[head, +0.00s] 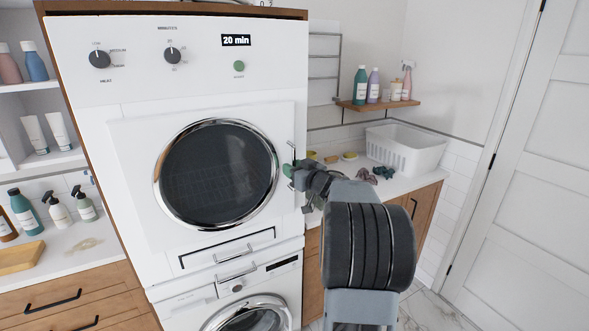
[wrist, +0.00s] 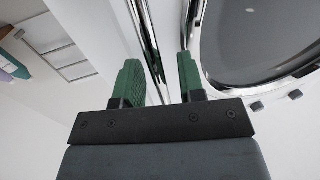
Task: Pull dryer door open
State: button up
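The white dryer (head: 200,110) is the upper machine of a stack, with a round dark window in a chrome ring. Its door (head: 130,180) looks shut. A vertical chrome door handle (head: 291,150) is on the door's right edge; it also shows in the wrist view (wrist: 147,38). My gripper (head: 289,170) is at the handle's lower part, reaching in from the right. In the wrist view my gripper's green fingers (wrist: 158,75) are apart, with the handle bar seen in the gap between them. I cannot tell whether either finger touches the bar.
A counter (head: 395,182) on the right holds a white basket (head: 406,147) and small items. A wall shelf (head: 378,104) with bottles is above it. A second machine (head: 235,300) stands below the dryer. A white room door (head: 525,180) is at far right.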

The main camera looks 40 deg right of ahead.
jog(key=shift+c, duration=0.4)
grip_shut()
